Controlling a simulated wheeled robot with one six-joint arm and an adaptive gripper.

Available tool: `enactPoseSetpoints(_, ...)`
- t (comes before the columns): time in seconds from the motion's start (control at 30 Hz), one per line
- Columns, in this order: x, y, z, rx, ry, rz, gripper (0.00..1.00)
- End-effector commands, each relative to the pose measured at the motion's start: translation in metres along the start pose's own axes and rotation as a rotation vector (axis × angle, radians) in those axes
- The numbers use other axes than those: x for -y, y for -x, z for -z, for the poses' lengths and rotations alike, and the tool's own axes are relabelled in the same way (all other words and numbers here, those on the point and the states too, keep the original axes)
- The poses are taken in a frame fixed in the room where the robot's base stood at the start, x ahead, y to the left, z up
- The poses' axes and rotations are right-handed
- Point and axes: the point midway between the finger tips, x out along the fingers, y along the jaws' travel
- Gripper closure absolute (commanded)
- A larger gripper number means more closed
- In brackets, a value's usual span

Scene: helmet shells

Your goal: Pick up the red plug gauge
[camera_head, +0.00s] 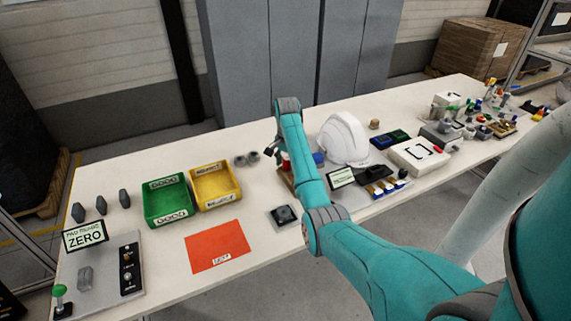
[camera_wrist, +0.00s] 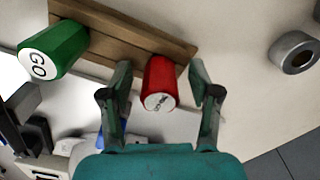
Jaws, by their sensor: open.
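The red plug gauge (camera_wrist: 161,80) stands in a wooden rack (camera_wrist: 140,40) in the wrist view, its pale lettered end facing the camera. My gripper (camera_wrist: 159,68) is open, with one finger on each side of the red gauge and a visible gap on both sides. Whether the fingertips are level with the gauge in depth, I cannot tell. A green plug gauge (camera_wrist: 60,45) marked GO stands in the same rack to the left. In the head view, my gripper (camera_head: 272,149) is over the table, and a bit of the red gauge (camera_head: 285,161) shows beside my arm.
Grey metal rings (camera_head: 240,160) lie left of the rack; one ring (camera_wrist: 295,52) shows at right in the wrist view. A white helmet shell (camera_head: 344,139) stands right of my arm. Green (camera_head: 166,222) and yellow (camera_head: 238,186) bins stand to the left.

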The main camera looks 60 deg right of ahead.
Motion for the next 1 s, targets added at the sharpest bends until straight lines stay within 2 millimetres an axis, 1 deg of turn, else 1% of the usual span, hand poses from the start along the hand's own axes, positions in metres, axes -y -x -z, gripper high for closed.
enactPoseSetpoints(0.17,0.0,0.0,0.0,-0.001,0.0,0.001,0.38)
enactPoseSetpoints(0.27,0.0,0.0,0.0,0.0,0.0,0.001,0.6)
enactPoseSetpoints(0.3,0.0,0.0,0.0,-0.001,0.0,0.001,0.7)
enactPoseSetpoints(0.4,0.0,0.0,0.0,0.0,0.0,0.001,0.93)
enactPoseSetpoints(0.67,0.0,0.001,0.0,-0.001,0.0,0.001,0.93)
enactPoseSetpoints(0.77,0.001,0.004,0.001,-0.001,0.001,0.001,0.93)
enactPoseSetpoints(0.87,0.004,0.015,0.003,-0.002,0.003,0.002,0.93)
enactPoseSetpoints(1.0,0.011,0.041,0.006,-0.003,0.007,0.004,0.93)
